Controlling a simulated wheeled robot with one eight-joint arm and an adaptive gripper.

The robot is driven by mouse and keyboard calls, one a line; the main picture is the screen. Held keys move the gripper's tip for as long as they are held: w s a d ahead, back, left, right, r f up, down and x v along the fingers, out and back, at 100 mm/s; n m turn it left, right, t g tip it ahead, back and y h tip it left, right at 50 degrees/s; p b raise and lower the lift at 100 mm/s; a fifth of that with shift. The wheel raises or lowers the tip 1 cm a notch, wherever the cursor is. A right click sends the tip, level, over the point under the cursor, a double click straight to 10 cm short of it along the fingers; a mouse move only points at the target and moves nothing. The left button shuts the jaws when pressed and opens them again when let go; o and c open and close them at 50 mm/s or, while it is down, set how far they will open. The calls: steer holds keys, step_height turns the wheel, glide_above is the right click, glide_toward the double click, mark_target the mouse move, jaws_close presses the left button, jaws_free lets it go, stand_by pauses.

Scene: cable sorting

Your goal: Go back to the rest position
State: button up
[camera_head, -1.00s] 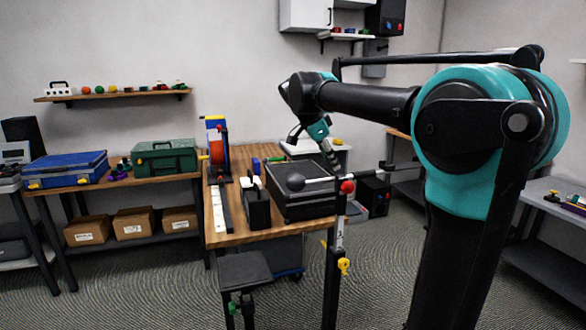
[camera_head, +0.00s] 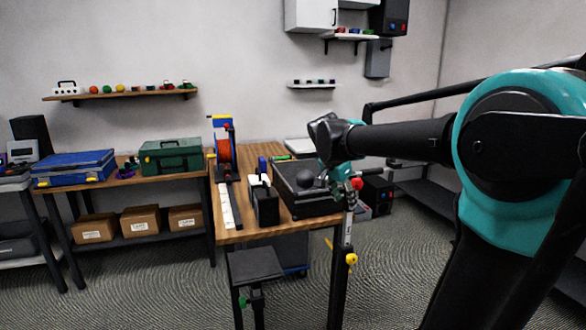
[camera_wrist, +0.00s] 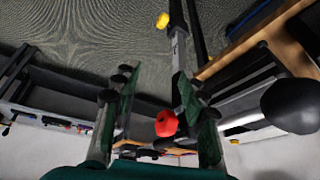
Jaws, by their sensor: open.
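My gripper (camera_head: 338,180) is in the head view, at the end of my black and teal arm, over or in front of the right side of the wooden worktable (camera_head: 236,237). It is small there and its fingertips are hard to make out. In the wrist view my gripper (camera_wrist: 160,90) shows two separated green-padded fingers, open, with nothing held between them. A red knob (camera_wrist: 166,124) shows between the fingers in that view; I cannot tell its distance. The red knob (camera_head: 357,184) also shows beside my gripper in the head view, at the table's right edge.
A black tray (camera_head: 305,204) and a black narrow box (camera_head: 265,206) stand on the worktable, with an orange cable reel (camera_head: 224,150) behind. A dark round ball (camera_wrist: 292,106) looms close at the wrist view's right. A stool (camera_head: 256,264) stands in front.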

steer(key=s+d+f+n+y, duration=0.1)
steer(key=s+f+n, duration=0.4)
steer(key=s+f, duration=0.5)
steer(key=s+d+f+n+y, duration=0.2)
steer(key=s+f+n, duration=0.3)
steer(key=s+f, duration=0.6)
step_height(320, 180, down, 2)
steer(key=shift+s+d+f+t+y, duration=0.1)
steer(key=shift+s+d+t+y, duration=0.1)
steer(key=shift+d+t+y, duration=0.15)
stand_by(0.4)
